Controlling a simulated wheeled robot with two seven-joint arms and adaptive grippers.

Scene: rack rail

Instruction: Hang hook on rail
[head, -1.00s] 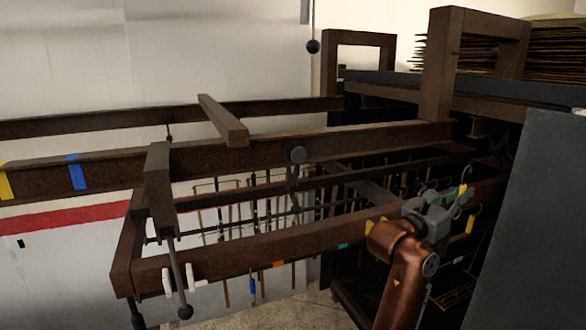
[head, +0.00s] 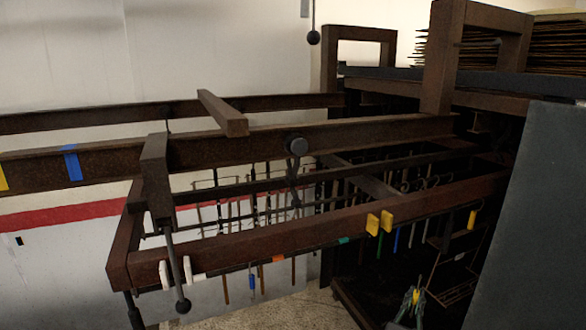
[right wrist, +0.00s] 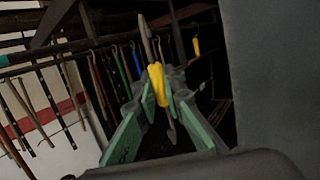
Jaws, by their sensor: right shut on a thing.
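My right gripper (head: 414,300) is low at the bottom right of the head view, in front of the dark area under the rack. It is shut on a yellow-handled hook (head: 416,296). In the right wrist view the hook (right wrist: 158,84) stands between the green-padded fingers (right wrist: 156,98), slightly tilted, with a grey metal shaft above and a tip below. The dark rail (right wrist: 75,46) runs across behind it, with several thin tools hanging from it. In the head view the held hook is below the front beam (head: 300,232) and apart from it. My left gripper is not in view.
Another yellow piece (head: 472,219) hangs to the right; it also shows in the right wrist view (right wrist: 196,46). Two yellow pieces (head: 379,222) are on the front beam. A dark grey panel (head: 535,215) stands at the right. White clips (head: 176,270) are on the beam's left end.

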